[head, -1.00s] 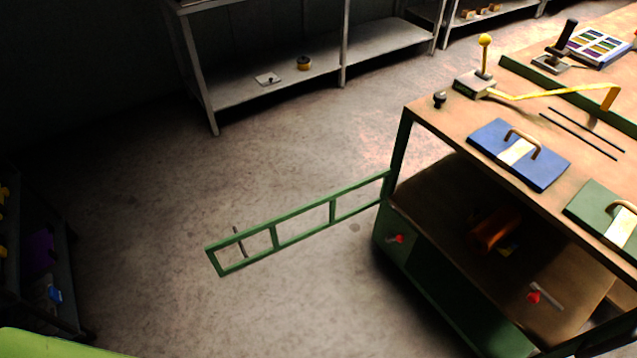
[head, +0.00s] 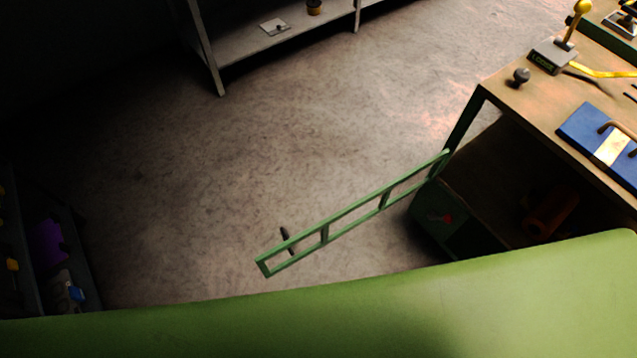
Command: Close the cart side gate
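The cart side gate (head: 352,218) is a green ladder-like frame. It stands swung open, sticking out to the left from the near left corner post of the cart (head: 508,92). A dark handle (head: 286,239) shows near the gate's free end. The cart has a wooden top and a lower shelf. Neither of my grippers is in view.
A large green surface (head: 400,305), which may be part of my own body, covers the bottom and hides the cart's lower part. A grey shelf (head: 240,48) stands at the back; a dark rack (head: 50,250) stands at the left. The floor left of the gate is clear.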

